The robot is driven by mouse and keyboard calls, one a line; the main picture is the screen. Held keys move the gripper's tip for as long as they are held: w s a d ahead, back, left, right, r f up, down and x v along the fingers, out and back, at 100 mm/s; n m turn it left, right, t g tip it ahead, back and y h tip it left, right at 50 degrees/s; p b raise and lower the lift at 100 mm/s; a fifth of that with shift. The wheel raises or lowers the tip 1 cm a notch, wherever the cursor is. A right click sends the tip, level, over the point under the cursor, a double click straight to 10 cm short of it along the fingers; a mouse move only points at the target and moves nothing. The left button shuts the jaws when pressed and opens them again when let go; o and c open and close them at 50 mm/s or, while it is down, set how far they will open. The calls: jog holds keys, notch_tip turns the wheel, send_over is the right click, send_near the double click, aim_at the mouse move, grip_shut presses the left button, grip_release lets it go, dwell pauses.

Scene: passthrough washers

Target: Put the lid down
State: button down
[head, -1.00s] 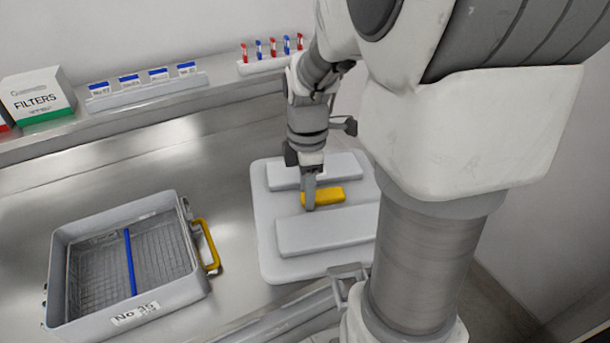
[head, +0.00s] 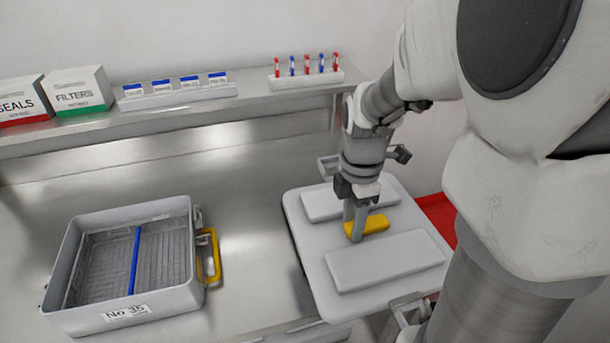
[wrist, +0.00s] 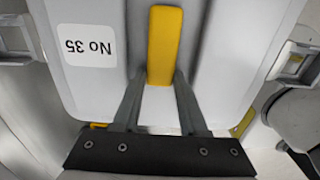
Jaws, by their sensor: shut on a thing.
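The lid (head: 320,240) is a light grey plate with two raised panels and a yellow handle (head: 376,224) in the middle. It is near level, over the right end of the steel bench. My gripper (head: 354,222) is shut on the yellow handle from above. In the wrist view the handle (wrist: 165,45) runs up from between my fingertips, and the lid carries a "No 35" label (wrist: 89,46). I cannot tell whether the lid's underside touches anything. The open grey tray (head: 180,295), labelled "No 35", stands on the bench to the left of the lid.
The tray has a mesh floor, a blue divider (head: 135,258) and a yellow side handle (head: 213,255). A back shelf (head: 215,106) holds boxes, cards and a rack of red and blue tubes (head: 305,78). Something red (head: 437,215) shows right of the lid. Bare bench lies between tray and lid.

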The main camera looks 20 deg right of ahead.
jog(key=w+f, duration=0.2)
jog(key=w, duration=0.1)
jog(key=w+a+f, duration=0.1)
jog(key=w+f, duration=0.1)
jog(key=w, duration=0.2)
jog(key=w+f, duration=0.2)
jog(key=w, duration=0.2)
jog(key=shift+w+a+f, duration=0.2)
jog(key=shift+a+f, duration=0.1)
jog(key=shift+f, duration=2.15)
jog(key=shift+f, duration=0.1)
jog(key=shift+f, duration=0.15)
jog(key=shift+c, duration=2.2)
grip_release()
jog(key=shift+r, duration=0.2)
